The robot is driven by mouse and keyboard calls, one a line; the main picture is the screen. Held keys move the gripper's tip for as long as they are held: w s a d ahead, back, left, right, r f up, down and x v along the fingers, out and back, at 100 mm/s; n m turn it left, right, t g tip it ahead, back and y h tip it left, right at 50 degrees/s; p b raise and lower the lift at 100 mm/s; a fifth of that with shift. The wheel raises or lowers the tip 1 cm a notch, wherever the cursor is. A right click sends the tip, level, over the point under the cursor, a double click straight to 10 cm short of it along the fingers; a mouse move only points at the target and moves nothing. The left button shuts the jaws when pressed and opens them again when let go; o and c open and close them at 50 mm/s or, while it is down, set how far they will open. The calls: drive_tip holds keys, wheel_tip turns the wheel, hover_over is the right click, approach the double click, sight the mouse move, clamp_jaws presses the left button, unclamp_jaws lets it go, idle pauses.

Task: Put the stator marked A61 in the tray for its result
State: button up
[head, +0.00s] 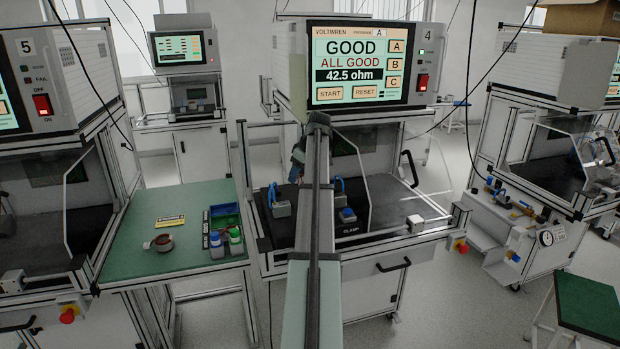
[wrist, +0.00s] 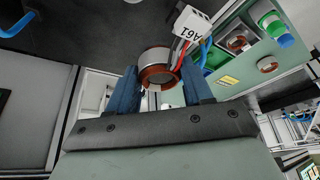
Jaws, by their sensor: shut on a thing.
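My gripper (wrist: 160,76) is shut on a stator (wrist: 154,56), a grey ring with copper windings, held between its blue fingers. In the head view my arm hides the stator and most of the gripper. The tester's screen (head: 358,47) reads GOOD, ALL GOOD, 42.5 ohm. On the green side table, left of the tester, stand small trays, one blue (head: 224,209) and one green (head: 224,222). Their labels are too small to read.
Another stator (head: 160,243) lies on the green table (head: 130,262), near a yellow label (head: 170,220). Bottles with blue and green caps (head: 236,239) stand in front of the trays. Blue-handled clamps (head: 279,203) stand on the tester's dark bed. A clear guard (head: 350,185) stands at its right.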

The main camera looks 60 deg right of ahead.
drive_tip(key=w+a+f, duration=0.3)
drive_tip(key=w+a, duration=0.3)
drive_tip(key=w, duration=0.2)
drive_tip(key=w+a+f+n, duration=0.1)
drive_tip(key=w+a+f, duration=0.2)
drive_tip(key=w+a, duration=0.3)
drive_tip(key=w+a+f+n, duration=0.1)
drive_tip(key=w+a+f, duration=0.2)
drive_tip(key=w+a, duration=0.4)
drive_tip(key=shift+w+a+f+y, duration=0.1)
drive_tip(key=shift+w+f+y, duration=0.1)
drive_tip(key=shift+w, duration=0.8)
drive_tip(key=shift+w+f+y, duration=0.1)
drive_tip(key=shift+w+y, duration=0.1)
drive_tip(key=shift+w, duration=0.75)
drive_tip(key=s+d+m+g+h, duration=0.2)
drive_tip(key=d+m+g+h, duration=0.2)
drive_tip(key=m, duration=1.5)
drive_tip(key=d, duration=0.3)
drive_tip(key=shift+g+h, duration=0.3)
drive_tip(key=shift+h, duration=0.1)
drive_tip(key=shift+f, duration=2.3)
